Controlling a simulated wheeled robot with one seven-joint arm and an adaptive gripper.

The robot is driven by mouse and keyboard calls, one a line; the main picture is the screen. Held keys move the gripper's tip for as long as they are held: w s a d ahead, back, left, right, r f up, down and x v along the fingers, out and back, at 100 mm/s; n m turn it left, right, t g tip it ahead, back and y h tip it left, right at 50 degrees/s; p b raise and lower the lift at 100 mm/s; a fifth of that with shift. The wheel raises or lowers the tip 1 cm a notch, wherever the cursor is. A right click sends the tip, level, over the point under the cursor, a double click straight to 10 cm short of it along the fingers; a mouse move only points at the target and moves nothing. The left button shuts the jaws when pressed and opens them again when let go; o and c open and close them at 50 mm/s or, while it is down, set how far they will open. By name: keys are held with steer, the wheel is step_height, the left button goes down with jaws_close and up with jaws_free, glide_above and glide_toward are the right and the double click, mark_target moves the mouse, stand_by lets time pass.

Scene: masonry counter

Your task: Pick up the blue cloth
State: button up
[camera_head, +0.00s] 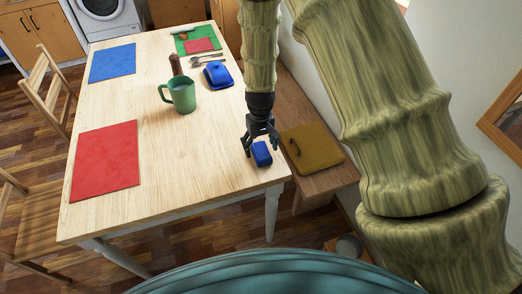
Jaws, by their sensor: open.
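A small blue folded block (262,154), which looks like the blue cloth, lies near the right front corner of the wooden table (190,150). My gripper (262,147) points down right over it with its fingers spread. One finger is at the left of the blue block and another at its right. I cannot tell whether they touch it. The gripper hides part of its far edge. A second blue item (217,76), with a raised top, sits farther back on the table. A flat blue mat (112,63) lies at the far left.
A green mug (180,95) and a brown upright object (176,65) stand mid-table. A red mat (106,160) lies at the left front. A green board (187,46) with a red piece on it is at the back. A bench with a mustard cushion (312,148) stands right.

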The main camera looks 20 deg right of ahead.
mark_target(262, 149)
steer(key=shift+d+f+p, duration=0.15)
steer(key=shift+f+p, duration=0.15)
steer(key=shift+f, duration=0.35)
steer(key=shift+d+f+p, duration=0.15)
steer(key=shift+f+p, duration=0.1)
steer(key=shift+f, duration=1.25)
steer(key=c, duration=0.8)
steer(key=shift+r, duration=0.2)
